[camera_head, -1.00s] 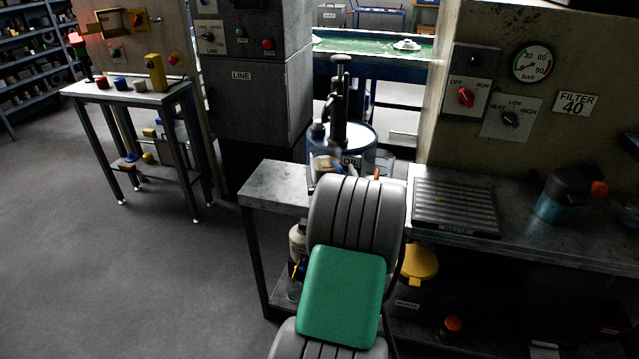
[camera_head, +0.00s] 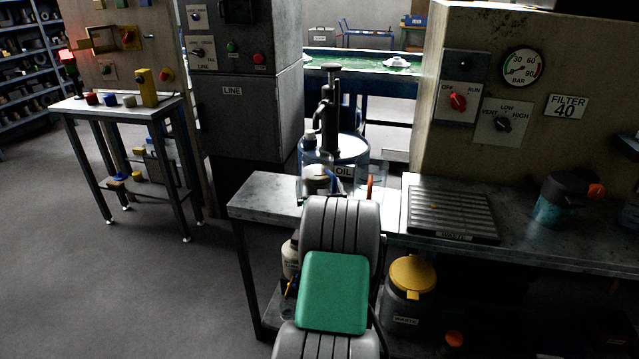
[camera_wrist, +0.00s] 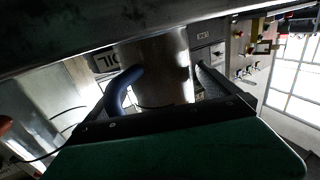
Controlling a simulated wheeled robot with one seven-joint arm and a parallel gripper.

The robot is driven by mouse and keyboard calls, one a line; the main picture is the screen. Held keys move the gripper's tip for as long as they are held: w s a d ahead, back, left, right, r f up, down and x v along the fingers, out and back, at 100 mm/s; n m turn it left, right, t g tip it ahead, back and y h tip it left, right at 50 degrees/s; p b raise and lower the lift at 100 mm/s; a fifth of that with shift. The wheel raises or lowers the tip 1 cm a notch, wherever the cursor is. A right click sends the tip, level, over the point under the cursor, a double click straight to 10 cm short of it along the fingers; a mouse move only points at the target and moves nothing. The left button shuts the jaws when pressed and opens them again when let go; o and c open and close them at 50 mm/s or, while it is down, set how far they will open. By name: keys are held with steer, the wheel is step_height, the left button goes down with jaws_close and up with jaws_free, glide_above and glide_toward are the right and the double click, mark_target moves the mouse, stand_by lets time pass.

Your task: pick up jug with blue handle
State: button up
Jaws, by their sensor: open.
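The jug is a metal can (camera_head: 316,181) with a blue handle (camera_head: 338,185), standing near the back of the metal bench, partly hidden by my arm in the head view. In the wrist view, which is upside down, the jug's shiny body (camera_wrist: 158,58) and curved blue handle (camera_wrist: 122,92) fill the middle. My gripper (camera_wrist: 155,88) is open, with one dark finger on each side of the jug and handle. Whether the fingers touch it cannot be told. In the head view my arm hides most of the gripper.
A blue oil drum (camera_head: 350,150) with a black pump (camera_head: 329,105) stands behind the jug. A yellow-lidded bin (camera_head: 410,285) stands below.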

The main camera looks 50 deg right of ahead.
steer(key=c, duration=2)
steer(key=shift+o, duration=0.2)
steer(key=shift+r, duration=0.3)
